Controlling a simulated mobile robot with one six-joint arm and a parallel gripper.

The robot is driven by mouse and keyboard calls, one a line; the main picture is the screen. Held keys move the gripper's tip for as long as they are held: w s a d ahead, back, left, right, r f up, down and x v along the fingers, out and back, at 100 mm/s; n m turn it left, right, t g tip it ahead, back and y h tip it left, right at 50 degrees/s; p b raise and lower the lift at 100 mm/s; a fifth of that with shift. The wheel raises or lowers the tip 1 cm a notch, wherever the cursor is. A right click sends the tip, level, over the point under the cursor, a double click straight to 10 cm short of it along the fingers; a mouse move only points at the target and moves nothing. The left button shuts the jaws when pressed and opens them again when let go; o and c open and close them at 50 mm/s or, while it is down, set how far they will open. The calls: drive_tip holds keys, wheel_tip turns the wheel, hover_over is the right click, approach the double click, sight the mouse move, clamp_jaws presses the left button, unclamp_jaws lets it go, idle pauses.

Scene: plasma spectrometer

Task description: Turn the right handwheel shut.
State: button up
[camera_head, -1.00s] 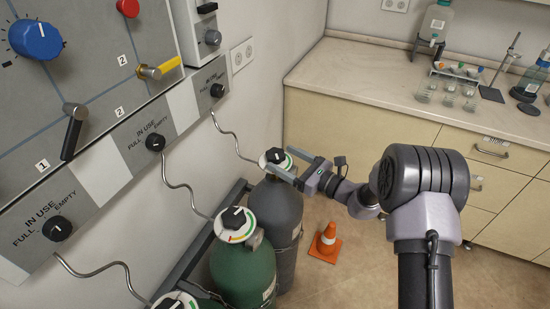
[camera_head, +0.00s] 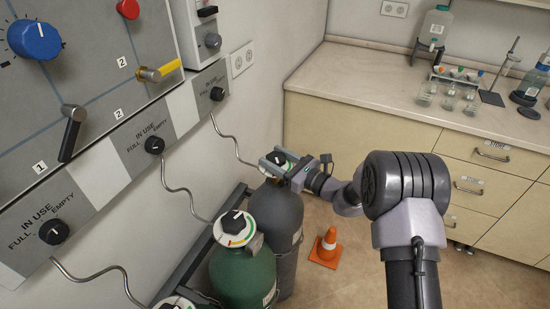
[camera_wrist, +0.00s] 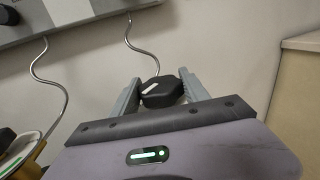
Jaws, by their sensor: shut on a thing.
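The right handwheel (camera_wrist: 162,92) is a black knob with a white mark, on top of the grey gas cylinder (camera_head: 278,215) in the head view. In the head view it shows small between my fingers (camera_head: 279,158). In the wrist view my gripper (camera_wrist: 160,89) has one finger on each side of the knob and is shut on it. The wrist's green light is lit. The knob's underside and much of the white dial below it are hidden.
A green cylinder (camera_head: 242,275) with its own black handwheel (camera_head: 235,220) stands nearer, left of my gripper. The wall panel (camera_head: 100,110) and thin curved pipes run close on the left. An orange cone (camera_head: 326,246) stands on the floor. A cabinet (camera_head: 370,135) is behind.

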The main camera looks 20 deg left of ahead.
drive_tip(key=m+t+h, duration=0.1)
drive_tip(key=m+t, duration=0.1)
drive_tip(key=t, duration=0.1)
drive_tip(key=shift+s+a+r+p, duration=0.1)
drive_tip(key=shift+p, duration=0.3)
drive_tip(key=shift+m+t+h, duration=1.3)
drive_tip(key=shift+t, duration=0.3)
drive_tip(key=o, duration=1.4)
drive_tip(key=shift+c, duration=0.2)
drive_tip(key=shift+d, duration=0.2)
drive_tip(key=p+v, duration=0.2)
drive_tip(key=v, duration=1.5)
drive_tip(key=shift+d, duration=0.1)
